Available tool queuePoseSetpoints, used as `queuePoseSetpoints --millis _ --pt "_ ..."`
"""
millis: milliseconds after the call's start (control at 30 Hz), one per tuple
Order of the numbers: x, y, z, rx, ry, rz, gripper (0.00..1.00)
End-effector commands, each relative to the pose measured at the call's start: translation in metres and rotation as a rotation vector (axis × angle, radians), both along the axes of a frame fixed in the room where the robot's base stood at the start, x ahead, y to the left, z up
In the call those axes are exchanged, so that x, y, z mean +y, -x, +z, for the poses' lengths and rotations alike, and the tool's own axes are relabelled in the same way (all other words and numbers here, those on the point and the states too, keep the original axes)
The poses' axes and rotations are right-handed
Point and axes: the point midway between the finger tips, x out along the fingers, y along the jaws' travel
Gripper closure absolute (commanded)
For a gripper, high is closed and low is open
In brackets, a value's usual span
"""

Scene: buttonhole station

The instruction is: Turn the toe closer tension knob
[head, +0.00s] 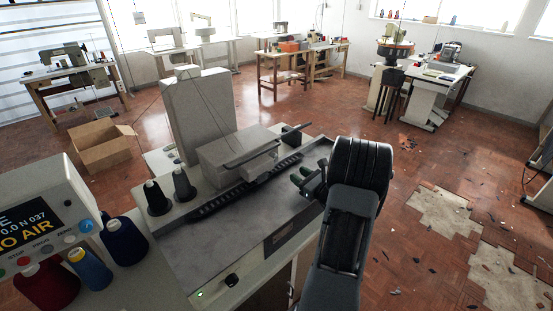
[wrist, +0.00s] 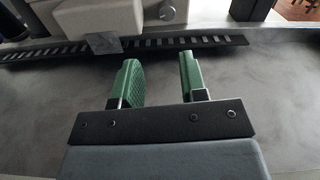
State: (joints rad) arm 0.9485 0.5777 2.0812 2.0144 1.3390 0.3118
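My gripper (head: 303,181) is over the right part of the grey bed of the buttonhole machine (head: 232,160). In the wrist view, the gripper (wrist: 158,62) has two green ridged fingers standing apart with nothing between them. A small round grey part (wrist: 168,10) shows at the top edge, beyond and above the fingertips, on the machine. It may be the tension knob, but I cannot tell for certain. The fingers are not touching it. In the head view, I cannot pick out the knob.
A black toothed rail (wrist: 200,42) runs across the bed before the machine head. Two dark thread cones (head: 184,184) stand at the bed's left end. A control box (head: 40,228) and coloured cones (head: 90,268) are at lower left. The floor at right has broken tiles (head: 445,212).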

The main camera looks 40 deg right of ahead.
Motion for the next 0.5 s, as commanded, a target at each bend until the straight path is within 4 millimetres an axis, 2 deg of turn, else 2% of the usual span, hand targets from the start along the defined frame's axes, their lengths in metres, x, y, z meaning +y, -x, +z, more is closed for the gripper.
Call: queuePoseSetpoints --millis 167,500 --pt "-0.006 -0.019 -0.001 -0.009 -0.019 -0.028 0.61" --pt "0.001 -0.084 -0.001 -0.008 -0.017 -0.027 0.61"
